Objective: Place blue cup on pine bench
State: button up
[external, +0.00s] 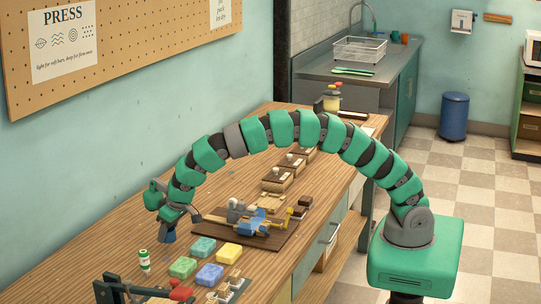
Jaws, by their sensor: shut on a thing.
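A small blue cup (168,236) is at the end of my arm, on the left side of the picture. My gripper (167,222) points down and is shut on the cup, whose upper part the fingers partly hide. The cup is over the wooden bench (95,255), near its left part; I cannot tell whether it touches the top or hangs just above it. The bench has a light brown planked top and runs along the wall.
Several coloured soap blocks (210,274) and a small green-and-white bottle (145,261) are near the cup. A dark board with tools (245,228) and wooden moulds (277,180) lie farther right. Bare bench top lies behind the cup, towards the wall.

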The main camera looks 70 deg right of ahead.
aim_at(168, 240)
jog(key=shift+f, duration=1.75)
jog(key=o, duration=1)
jog(key=shift+f, duration=0.1)
